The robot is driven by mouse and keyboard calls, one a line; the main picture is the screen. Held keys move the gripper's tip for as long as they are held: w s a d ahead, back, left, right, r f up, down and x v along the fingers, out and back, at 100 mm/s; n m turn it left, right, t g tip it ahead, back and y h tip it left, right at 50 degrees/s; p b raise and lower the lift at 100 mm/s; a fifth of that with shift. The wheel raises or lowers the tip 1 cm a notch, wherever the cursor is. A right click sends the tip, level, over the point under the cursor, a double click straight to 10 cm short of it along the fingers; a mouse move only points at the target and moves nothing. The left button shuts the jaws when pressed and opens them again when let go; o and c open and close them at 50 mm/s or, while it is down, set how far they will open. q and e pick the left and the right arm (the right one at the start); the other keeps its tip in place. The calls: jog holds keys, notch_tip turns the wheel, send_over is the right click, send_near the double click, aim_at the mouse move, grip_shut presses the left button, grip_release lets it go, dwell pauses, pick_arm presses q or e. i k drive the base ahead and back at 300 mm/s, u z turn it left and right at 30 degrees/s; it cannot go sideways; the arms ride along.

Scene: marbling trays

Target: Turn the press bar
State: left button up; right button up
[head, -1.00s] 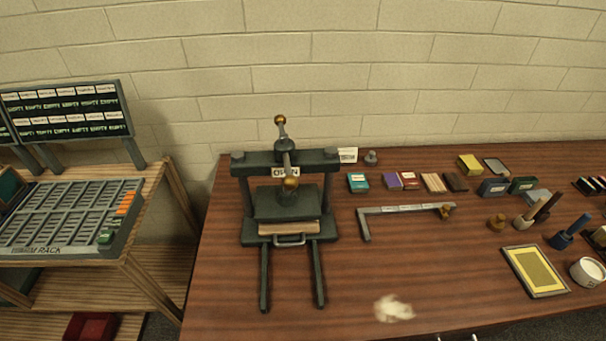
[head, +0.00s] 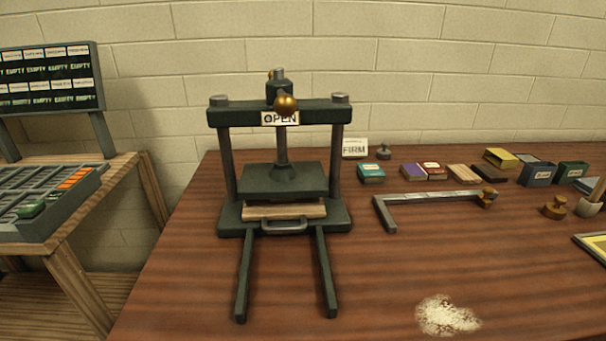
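The dark green press (head: 228,165) stands on the brown table in the middle of the head view. Its press bar (head: 286,104) crosses the top of the screw and points roughly towards me, with a brass ball on its near end. A sign reading OPEN (head: 280,119) is on the crossbeam. The platen (head: 283,180) is raised above a wooden board (head: 284,210) in the press bed, and a gap shows between them. A grey handle (head: 284,226) is at the bed's front, and two rails reach forward. Neither of my grippers is in view.
A FIRM card (head: 354,148) stands right of the press. A metal L-shaped square (head: 428,198) and several small boxes lie further right. White powder (head: 447,315) is on the front of the table (head: 400,270). A type rack (head: 40,205) stands on a separate wooden bench at left.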

aim_at(279, 93)
jog(key=z, duration=0.05)
jog(key=k, duration=0.5)
jog(key=z, duration=2.25)
jog(key=k, duration=0.65)
jog(key=u, duration=1.05)
